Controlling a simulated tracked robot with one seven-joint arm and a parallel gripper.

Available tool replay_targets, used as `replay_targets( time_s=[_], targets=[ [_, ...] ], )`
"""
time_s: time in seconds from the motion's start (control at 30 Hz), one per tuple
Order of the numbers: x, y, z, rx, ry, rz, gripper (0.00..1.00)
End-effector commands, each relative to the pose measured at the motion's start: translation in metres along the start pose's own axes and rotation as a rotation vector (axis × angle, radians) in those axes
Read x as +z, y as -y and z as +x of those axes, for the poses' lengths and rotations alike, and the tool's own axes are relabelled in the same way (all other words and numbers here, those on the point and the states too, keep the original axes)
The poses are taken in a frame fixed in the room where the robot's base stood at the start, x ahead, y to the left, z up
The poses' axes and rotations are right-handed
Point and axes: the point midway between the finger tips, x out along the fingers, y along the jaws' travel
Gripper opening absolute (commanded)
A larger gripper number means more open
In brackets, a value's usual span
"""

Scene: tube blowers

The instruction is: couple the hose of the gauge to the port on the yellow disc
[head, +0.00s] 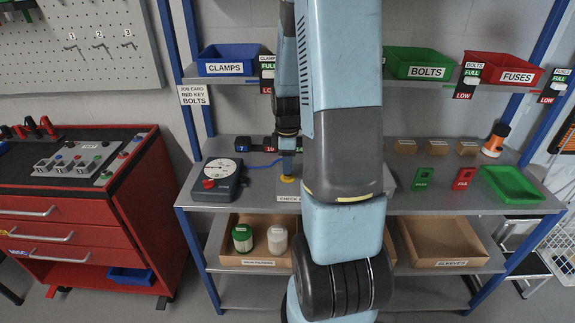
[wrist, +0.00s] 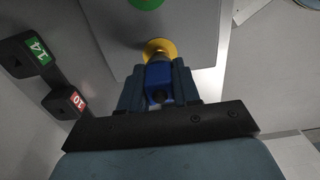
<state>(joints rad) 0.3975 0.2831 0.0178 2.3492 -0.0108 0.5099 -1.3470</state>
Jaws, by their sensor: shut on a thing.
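The gauge (head: 220,180) is a dark blue-grey box with a white dial and a red knob, on the shelf left of my arm. Its thin blue hose (head: 264,164) runs right toward my gripper (head: 288,165). In the wrist view my gripper (wrist: 158,88) is shut on the blue hose end (wrist: 158,74). The yellow disc (head: 287,179) sits on a grey block directly below the gripper. In the wrist view the yellow disc (wrist: 160,46) shows just beyond the hose end, which covers part of it. The port is hidden, and I cannot tell whether the hose end touches it.
A green disc (wrist: 146,3) lies on the same block. My arm hides the shelf's middle. Green and red tags (head: 422,179) and a green tray (head: 512,184) are at right.

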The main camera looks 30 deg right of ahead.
Motion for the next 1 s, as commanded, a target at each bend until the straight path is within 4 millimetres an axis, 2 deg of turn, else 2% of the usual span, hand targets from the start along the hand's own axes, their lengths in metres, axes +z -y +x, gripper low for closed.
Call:
replay_targets(
  time_s=[0.7, 1.0],
  targets=[
    [0.000, 0.000, -0.023, 0.002, 0.000, 0.000, 0.02],
    [-0.001, 0.000, -0.024, 0.001, 0.000, -0.002, 0.02]
  ],
)
